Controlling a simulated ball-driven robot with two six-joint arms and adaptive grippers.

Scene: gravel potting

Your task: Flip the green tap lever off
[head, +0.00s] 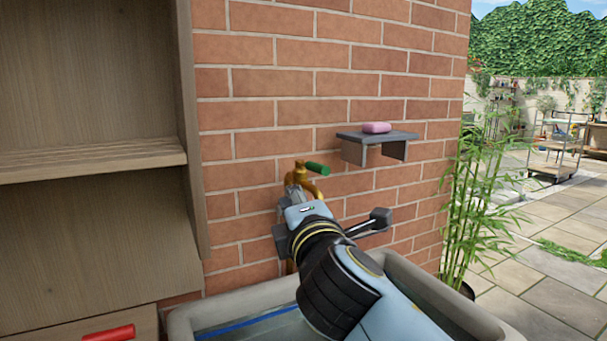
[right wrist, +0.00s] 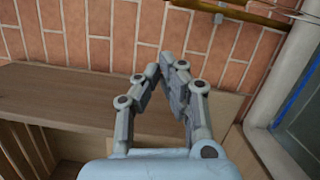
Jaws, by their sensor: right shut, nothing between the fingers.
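The brass tap (head: 299,171) stands in front of the brick wall in the head view. Its green lever (head: 317,169) points to the right, roughly level. My right gripper (head: 294,190) is shut and empty, just below and in front of the tap's top, partly overlapping the tap body. I cannot tell whether it touches the tap. In the right wrist view the closed fingertips (right wrist: 167,62) point toward the wall, and a brass pipe (right wrist: 235,12) crosses the top edge. The lever is not clear there. My left gripper is out of view.
A grey stone basin (head: 440,295) lies under my right arm. A small shelf (head: 378,137) with pink soap (head: 377,127) is right of the tap. A wooden cabinet (head: 95,220) with a red handle (head: 109,333) stands left. Bamboo (head: 470,205) grows at right.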

